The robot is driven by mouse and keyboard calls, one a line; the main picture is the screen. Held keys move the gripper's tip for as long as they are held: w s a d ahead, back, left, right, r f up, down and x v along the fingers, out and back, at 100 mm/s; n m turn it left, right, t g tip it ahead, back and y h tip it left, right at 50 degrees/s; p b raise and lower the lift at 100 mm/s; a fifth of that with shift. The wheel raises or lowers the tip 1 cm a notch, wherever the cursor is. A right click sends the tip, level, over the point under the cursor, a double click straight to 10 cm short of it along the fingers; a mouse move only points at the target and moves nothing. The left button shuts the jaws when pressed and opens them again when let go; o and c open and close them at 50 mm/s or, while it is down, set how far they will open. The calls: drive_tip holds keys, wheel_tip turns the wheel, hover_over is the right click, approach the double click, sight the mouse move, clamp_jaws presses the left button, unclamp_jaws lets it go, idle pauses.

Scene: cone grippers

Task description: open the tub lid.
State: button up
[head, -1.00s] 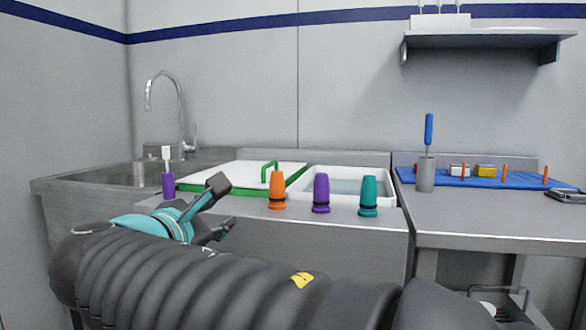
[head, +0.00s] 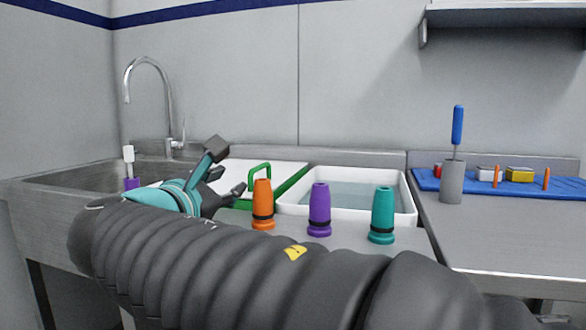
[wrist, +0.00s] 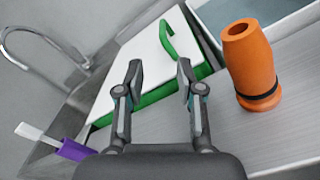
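The tub lid (head: 282,171) is a flat white panel with a green rim and an upright green handle (head: 259,167). It lies left of the open, water-filled part of the white tub (head: 293,209). In the wrist view the lid (wrist: 122,73) is ahead of my gripper, with its handle (wrist: 165,42) beyond and between the fingertips. My gripper (head: 229,168) is open and empty, left of the handle in the head view. The wrist view shows its two fingers apart (wrist: 160,67), with nothing between them. My arm hides part of the lid's left side.
Orange (head: 262,205), purple (head: 319,210) and teal (head: 382,215) cones stand along the counter's front. The orange cone (wrist: 253,65) is close right of my gripper. A sink with a faucet (head: 168,105) is left. A grey cylinder (head: 452,182) and blue mat (head: 428,180) are right.

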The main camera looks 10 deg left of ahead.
sight(252, 171)
drive_tip(key=w, duration=0.4)
drive_tip(key=w+d, duration=0.1)
drive_tip(key=w, duration=0.7)
drive_tip(key=shift+w+d, duration=0.2)
drive_tip(key=shift+d, duration=0.05)
clamp_jaws()
